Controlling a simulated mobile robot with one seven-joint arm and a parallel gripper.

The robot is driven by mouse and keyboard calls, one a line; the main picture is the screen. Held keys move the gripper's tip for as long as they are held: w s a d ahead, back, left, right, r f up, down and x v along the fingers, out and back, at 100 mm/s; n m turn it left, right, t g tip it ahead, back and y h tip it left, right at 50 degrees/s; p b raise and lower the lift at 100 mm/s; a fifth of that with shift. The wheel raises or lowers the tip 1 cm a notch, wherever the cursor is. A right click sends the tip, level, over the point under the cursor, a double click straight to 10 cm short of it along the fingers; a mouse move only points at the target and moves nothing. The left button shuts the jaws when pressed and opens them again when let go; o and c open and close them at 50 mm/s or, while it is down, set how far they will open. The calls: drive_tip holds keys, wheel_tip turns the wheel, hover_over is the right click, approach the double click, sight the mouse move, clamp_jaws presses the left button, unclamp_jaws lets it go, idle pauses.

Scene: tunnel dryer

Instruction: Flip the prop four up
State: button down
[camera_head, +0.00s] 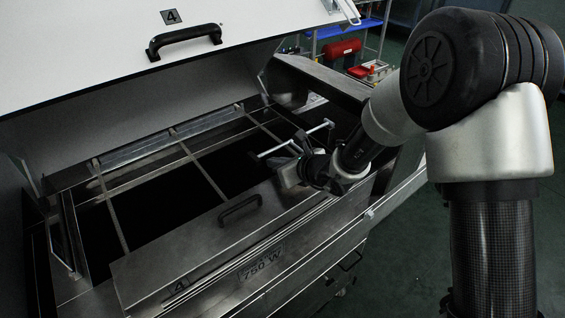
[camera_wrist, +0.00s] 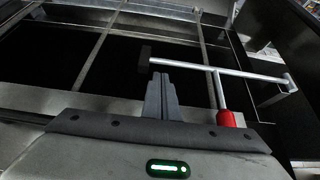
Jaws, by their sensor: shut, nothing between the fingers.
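The lid marked 4 (camera_head: 110,75) stands raised, with a black handle on it. A thin metal T-shaped rod, which looks like the prop (camera_head: 318,129), lies at the right side of the open dryer section. In the wrist view the prop (camera_wrist: 255,75) has a long bar, a dark end cap at its left, and a short stem with a red sleeve (camera_wrist: 226,118). My gripper (camera_head: 300,146) is just in front of the prop, low over the right front rim. In the wrist view my gripper (camera_wrist: 161,78) is shut and empty, its tips near the dark cap; contact cannot be told.
A metal front panel (camera_head: 150,260) with a black handle (camera_head: 240,208) lies before the dark, barred opening. The steel housing (camera_head: 320,85) stands close to the right. A cart with red items (camera_head: 342,50) is behind. Green floor is free at right.

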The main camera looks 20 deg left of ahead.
drive_tip(key=shift+x, duration=1.95)
drive_tip(key=shift+r, duration=0.15)
